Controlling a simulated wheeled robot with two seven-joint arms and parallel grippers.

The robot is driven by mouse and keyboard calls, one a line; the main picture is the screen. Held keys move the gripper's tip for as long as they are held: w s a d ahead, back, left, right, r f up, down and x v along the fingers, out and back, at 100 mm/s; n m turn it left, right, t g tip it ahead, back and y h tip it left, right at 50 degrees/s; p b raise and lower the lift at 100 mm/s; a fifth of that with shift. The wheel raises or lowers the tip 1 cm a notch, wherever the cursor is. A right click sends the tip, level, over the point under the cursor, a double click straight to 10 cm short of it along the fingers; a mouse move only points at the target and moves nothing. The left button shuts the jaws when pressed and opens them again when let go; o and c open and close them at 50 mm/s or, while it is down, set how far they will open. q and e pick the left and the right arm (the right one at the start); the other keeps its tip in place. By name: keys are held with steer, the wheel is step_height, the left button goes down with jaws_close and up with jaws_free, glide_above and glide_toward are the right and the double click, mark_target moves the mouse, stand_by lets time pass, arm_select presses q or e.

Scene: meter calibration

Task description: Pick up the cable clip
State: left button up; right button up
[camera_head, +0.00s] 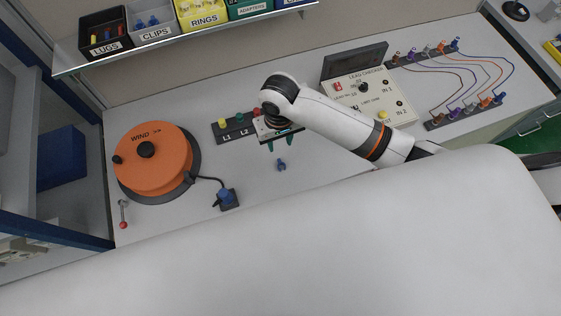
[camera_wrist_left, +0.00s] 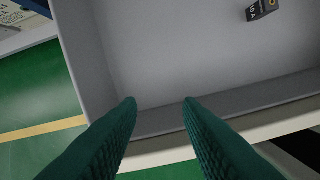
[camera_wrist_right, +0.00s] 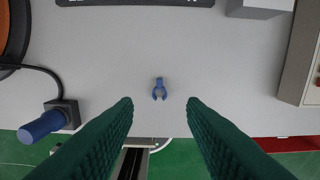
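A small blue cable clip (camera_head: 281,165) lies alone on the grey worktop, in front of the row of terminals. In the right wrist view the clip (camera_wrist_right: 159,89) lies with its two prongs toward the gripper, centred between the fingers and beyond their tips. My right gripper (camera_head: 281,141) is open and empty, with green fingers pointing down just behind the clip in the head view; the fingers (camera_wrist_right: 160,102) show spread apart in the right wrist view. My left gripper (camera_wrist_left: 160,100) is open and empty above a grey surface with a raised edge; it is not seen in the head view.
An orange cable reel (camera_head: 155,165) stands left, its cable ending at a blue plug on a dark block (camera_head: 229,200). A terminal strip (camera_head: 233,130) and the lead checker (camera_head: 366,95) stand behind. Labelled bins (camera_head: 156,31) sit on the shelf above. Worktop around the clip is clear.

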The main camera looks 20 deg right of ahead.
glide_above(279, 160)
step_height(279, 160, down, 5)
steer(key=shift+s+d+f+p, duration=0.1)
steer(key=shift+p, duration=0.25)
steer(key=shift+f, duration=0.6)
steer(key=shift+f+p, duration=0.6)
steer(key=shift+f, duration=1.6)
jaws_close()
